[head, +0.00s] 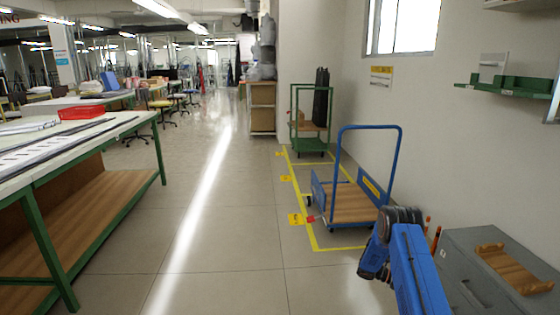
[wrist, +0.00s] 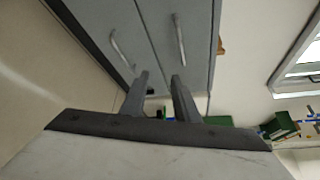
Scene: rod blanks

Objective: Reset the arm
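My blue arm (head: 418,275) is in the lower right of the head view, bent, with dark joints at its upper end. My gripper (wrist: 160,78) shows in the wrist view with two grey fingers apart and nothing between them. It is open. In the wrist view the fingers point towards a grey cabinet (wrist: 110,25) with two long handles; the distance to it is hard to tell. In the head view the gripper's fingers cannot be made out clearly.
The grey cabinet (head: 465,292) stands right of my arm, with a wooden holder (head: 513,268) on top. A blue trolley (head: 352,202) stands inside yellow floor lines behind the arm. A green-framed workbench (head: 90,200) is at left. The middle floor is clear.

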